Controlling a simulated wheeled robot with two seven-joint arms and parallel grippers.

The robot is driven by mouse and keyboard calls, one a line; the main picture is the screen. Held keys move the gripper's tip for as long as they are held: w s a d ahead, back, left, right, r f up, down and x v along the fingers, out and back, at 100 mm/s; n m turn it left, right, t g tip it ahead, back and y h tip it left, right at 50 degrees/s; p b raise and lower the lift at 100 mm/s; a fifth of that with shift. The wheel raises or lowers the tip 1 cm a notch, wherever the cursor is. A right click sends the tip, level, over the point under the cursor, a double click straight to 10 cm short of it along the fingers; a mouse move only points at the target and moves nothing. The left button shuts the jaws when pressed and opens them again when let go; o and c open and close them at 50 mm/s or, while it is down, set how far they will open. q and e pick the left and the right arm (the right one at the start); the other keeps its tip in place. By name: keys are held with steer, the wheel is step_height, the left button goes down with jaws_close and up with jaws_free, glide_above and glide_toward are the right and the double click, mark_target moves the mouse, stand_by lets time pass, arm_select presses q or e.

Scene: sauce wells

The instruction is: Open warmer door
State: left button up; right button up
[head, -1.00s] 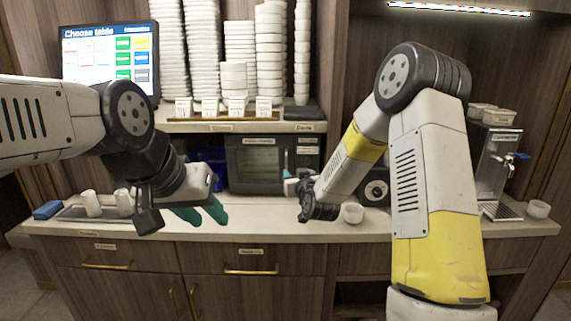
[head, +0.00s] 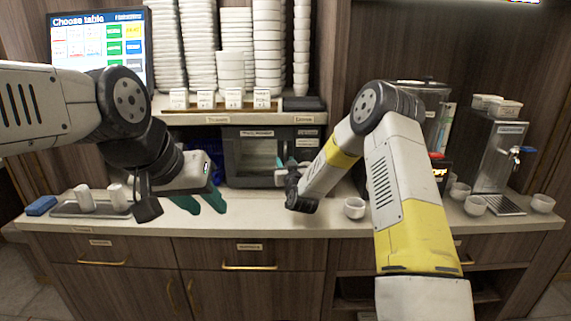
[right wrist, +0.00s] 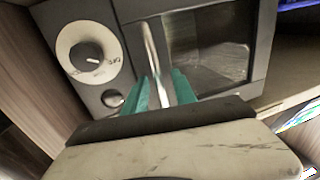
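The warmer (head: 230,160) is a dark grey box with a windowed front under the shelf, and its door looks closed. In the right wrist view the warmer's door window (right wrist: 210,50) is at right and a round dial (right wrist: 90,55) at left. The upright silver door handle (right wrist: 152,55) runs down between the teal fingers of my right gripper (right wrist: 163,85). These fingers stand on either side of the handle and look apart; firm contact does not show. In the head view the right wrist partly hides the handle. My left gripper (head: 208,210) is open and empty above the counter.
The counter (head: 270,220) is clear in front of the warmer. A white cup (head: 354,208) stands near my right forearm. A tray with cups (head: 85,198) and a blue block (head: 41,206) are at left. A drink dispenser (head: 493,155) stands at right. Stacked white dishes fill the shelf above.

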jaws_close()
stand_by(1.4)
